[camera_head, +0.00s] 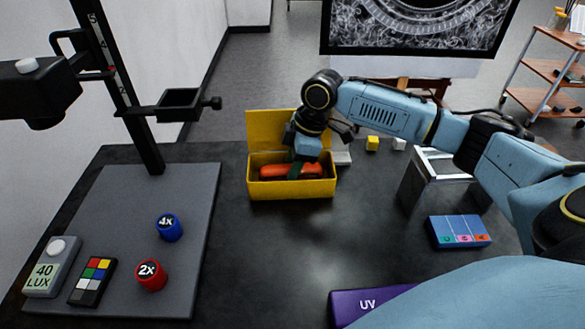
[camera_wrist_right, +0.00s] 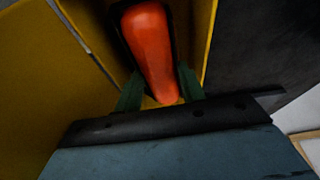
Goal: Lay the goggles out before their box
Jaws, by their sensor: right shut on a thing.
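The goggles (camera_head: 283,171), orange with a dark edge, lie inside the open yellow box (camera_head: 292,189), whose lid stands up at the back. My right gripper (camera_head: 299,166) reaches down into the box from above, shut on the goggles. In the right wrist view the goggles (camera_wrist_right: 152,50) sit between the two green fingers of the right gripper (camera_wrist_right: 160,92), with the yellow box walls (camera_wrist_right: 38,85) around them. The lower part of the goggles is hidden by the box's front wall. My left gripper is not in view.
On the dark table (camera_head: 270,255) the area before the box is clear. A grey stand base (camera_head: 130,215) holds red (camera_head: 151,276) and blue (camera_head: 169,228) cylinders, a colour chart (camera_head: 92,281) and a lux meter (camera_head: 50,268).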

